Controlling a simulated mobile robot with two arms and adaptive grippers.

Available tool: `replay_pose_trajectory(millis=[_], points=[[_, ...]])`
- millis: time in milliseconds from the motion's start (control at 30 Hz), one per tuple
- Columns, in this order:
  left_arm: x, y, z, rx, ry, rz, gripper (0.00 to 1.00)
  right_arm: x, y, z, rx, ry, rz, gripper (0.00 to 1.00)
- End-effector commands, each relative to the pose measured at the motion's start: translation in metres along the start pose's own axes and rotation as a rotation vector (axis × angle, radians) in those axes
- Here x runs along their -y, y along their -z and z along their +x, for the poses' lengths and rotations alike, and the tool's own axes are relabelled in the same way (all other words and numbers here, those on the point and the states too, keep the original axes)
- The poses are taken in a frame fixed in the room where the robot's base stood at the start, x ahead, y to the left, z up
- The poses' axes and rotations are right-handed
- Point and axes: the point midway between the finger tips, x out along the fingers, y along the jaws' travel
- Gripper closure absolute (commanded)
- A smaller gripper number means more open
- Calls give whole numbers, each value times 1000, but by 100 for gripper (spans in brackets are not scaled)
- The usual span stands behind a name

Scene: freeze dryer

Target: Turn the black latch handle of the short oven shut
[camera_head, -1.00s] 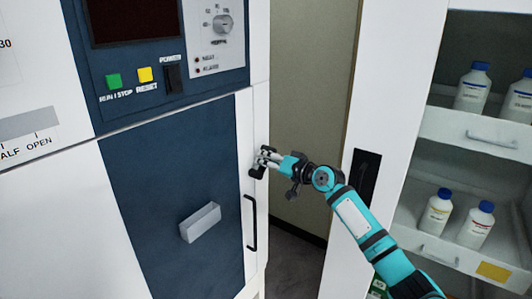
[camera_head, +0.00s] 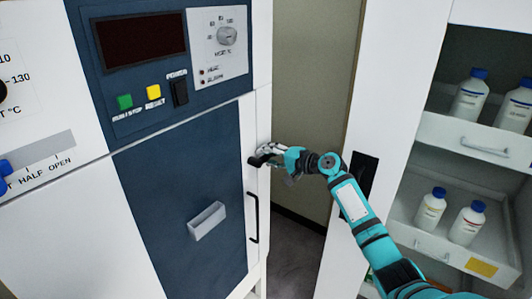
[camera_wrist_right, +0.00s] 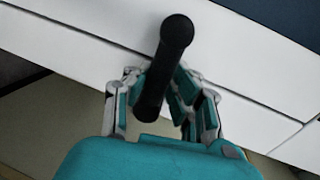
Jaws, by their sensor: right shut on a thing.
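The short oven's door (camera_head: 180,205) is dark blue with a white edge and looks closed in the head view. Its black latch handle (camera_head: 256,162) sits at the upper right edge of the door and lies roughly sideways. My right gripper (camera_head: 269,152) is at the latch from the right and shut on it. In the wrist view the black handle (camera_wrist_right: 176,38), with a rounded end, passes between the fingers of the right gripper (camera_wrist_right: 160,90). My left gripper is not in view.
A black vertical bar handle (camera_head: 252,218) is below the latch, and a grey block (camera_head: 207,221) is on the door. Buttons and a dial are on the panel above. At right, a white cabinet (camera_head: 345,60) holds bottles on shelves. A narrow gap with dark floor lies between.

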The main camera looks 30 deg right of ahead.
Motion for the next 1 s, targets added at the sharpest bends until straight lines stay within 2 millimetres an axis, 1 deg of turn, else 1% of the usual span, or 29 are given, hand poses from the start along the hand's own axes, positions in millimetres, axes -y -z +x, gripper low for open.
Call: replay_pose_trajectory(millis=[33,233,633,667,800,833,1000], points=[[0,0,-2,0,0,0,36,-6,4,-2,-5,-12,22,100],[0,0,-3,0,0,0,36,-6,4,-2,1,-12,55,100],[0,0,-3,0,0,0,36,-7,3,-2,3,-14,61,100],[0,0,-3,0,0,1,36,-7,3,-2,3,-14,61,77],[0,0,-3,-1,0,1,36,-6,3,-1,3,-12,58,59],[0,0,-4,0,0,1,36,-6,3,-1,3,-11,58,56],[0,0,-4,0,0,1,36,-3,2,-1,6,-7,55,56]])
